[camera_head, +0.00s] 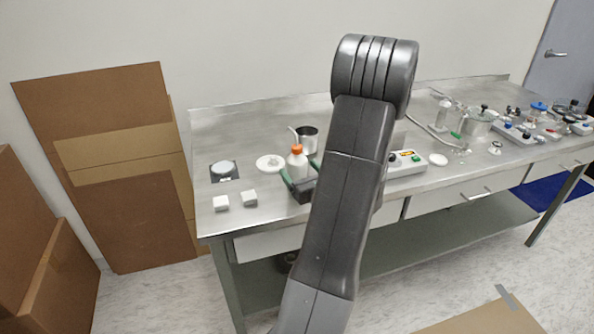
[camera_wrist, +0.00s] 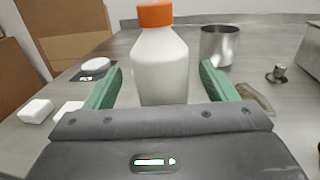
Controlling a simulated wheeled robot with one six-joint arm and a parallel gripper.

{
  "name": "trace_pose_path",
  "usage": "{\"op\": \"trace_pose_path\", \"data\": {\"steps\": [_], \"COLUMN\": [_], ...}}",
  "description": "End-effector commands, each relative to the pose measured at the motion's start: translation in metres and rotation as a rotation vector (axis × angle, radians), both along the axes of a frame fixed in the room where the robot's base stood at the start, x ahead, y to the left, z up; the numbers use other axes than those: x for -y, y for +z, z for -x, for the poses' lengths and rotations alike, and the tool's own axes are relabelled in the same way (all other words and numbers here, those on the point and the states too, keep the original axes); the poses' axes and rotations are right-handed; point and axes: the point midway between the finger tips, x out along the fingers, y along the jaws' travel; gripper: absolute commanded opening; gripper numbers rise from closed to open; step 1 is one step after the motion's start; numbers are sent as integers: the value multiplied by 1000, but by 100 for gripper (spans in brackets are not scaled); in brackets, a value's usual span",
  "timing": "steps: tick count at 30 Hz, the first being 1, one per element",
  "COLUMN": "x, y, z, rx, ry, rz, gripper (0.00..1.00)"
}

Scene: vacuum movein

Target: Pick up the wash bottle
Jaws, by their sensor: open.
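The wash bottle (camera_wrist: 160,65) is white with an orange cap and stands upright on the steel bench. In the wrist view it is straight ahead, between the two green fingers of my gripper (camera_wrist: 162,85). The fingers are open, with a gap on each side of the bottle. The bottle's lower part is hidden behind the gripper body. In the head view the bottle (camera_head: 297,162) shows just left of my arm, with my gripper (camera_head: 299,182) around its lower part. My arm hides part of the bench to the right.
A metal beaker (camera_head: 307,139) stands behind the bottle. A white dish (camera_head: 270,163) and a round white item on a dark plate (camera_head: 224,169) lie to the left. Two white blocks (camera_head: 235,200) sit near the front edge. A white device (camera_head: 407,163) is right of my arm.

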Motion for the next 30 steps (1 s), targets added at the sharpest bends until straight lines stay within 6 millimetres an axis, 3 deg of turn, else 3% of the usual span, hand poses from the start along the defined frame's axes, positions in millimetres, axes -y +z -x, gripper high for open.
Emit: {"op": "trace_pose_path", "data": {"steps": [9,18,24,30], "x": [-19,-21,-21,-21], "y": [1,0,0,1], "z": [-39,-44,-44,-44], "rx": [0,0,0,1], "ry": [3,1,1,1], "rz": [0,0,0,0], "gripper": [78,78,44,44]}}
